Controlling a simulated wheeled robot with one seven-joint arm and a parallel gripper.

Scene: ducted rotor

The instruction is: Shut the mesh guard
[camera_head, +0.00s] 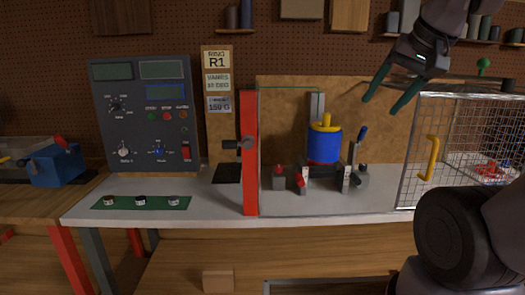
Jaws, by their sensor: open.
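The mesh guard (468,125) is a wire panel in a metal frame at the right of the bench. It stands clear of the red post (250,160), so the space in front of the blue rotor unit (323,144) is uncovered by mesh. A yellow handle (432,158) is upright near the guard's left edge. A dark latch-like part (236,144) sits on the red post. My gripper (385,103) is open and empty, with green fingers pointing down-left. In the picture it is above and left of the handle, apart from it.
Small clamps with red and blue handles (350,165) stand around the rotor unit. A dark control panel (145,115) stands at the left. A green strip with several knobs (140,202) lies on the white bench top (220,212). Red parts (490,172) show behind the mesh.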

